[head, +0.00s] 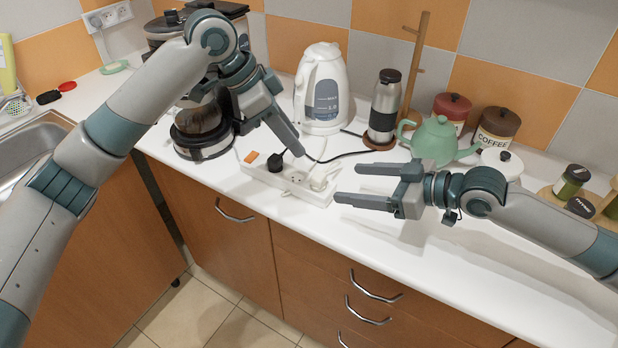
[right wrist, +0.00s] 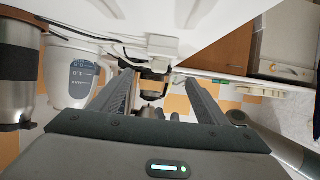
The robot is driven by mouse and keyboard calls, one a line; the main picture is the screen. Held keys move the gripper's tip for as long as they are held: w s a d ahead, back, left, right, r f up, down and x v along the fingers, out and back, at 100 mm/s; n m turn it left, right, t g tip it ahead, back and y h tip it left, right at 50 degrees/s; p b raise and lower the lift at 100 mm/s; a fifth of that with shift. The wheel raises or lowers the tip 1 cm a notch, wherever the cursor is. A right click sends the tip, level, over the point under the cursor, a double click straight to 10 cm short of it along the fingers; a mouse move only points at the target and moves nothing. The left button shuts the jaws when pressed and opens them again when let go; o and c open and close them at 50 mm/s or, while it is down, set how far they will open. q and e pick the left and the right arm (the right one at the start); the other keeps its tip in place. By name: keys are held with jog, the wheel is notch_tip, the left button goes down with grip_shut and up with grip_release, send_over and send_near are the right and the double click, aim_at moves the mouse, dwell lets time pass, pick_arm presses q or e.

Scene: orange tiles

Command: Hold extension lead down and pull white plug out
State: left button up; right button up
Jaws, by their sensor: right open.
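The white extension lead (head: 258,172) lies on the counter near its front edge, with an orange switch at its left end. A black plug (head: 275,164) sits in it near the switch. The white plug (head: 322,177) sits toward its right end. My left gripper (head: 294,148) points down just above and behind the lead, between the two plugs; its finger gap is not clear. My right gripper (head: 350,184) is open and empty, to the right of the white plug. In the right wrist view the lead's white end (right wrist: 160,44) shows beyond my open fingers (right wrist: 157,82).
Behind the lead stand a white kettle (head: 322,85), a steel flask (head: 384,112) and a coffee maker (head: 205,140). A green teapot (head: 434,138) and canisters are behind my right gripper. Cords run behind the lead. The counter's front right is clear.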

aim_at(295, 178)
jog(key=x, duration=1.5)
jog(key=shift+a+f, duration=0.1)
jog(key=c, duration=1.4)
dwell(0.5)
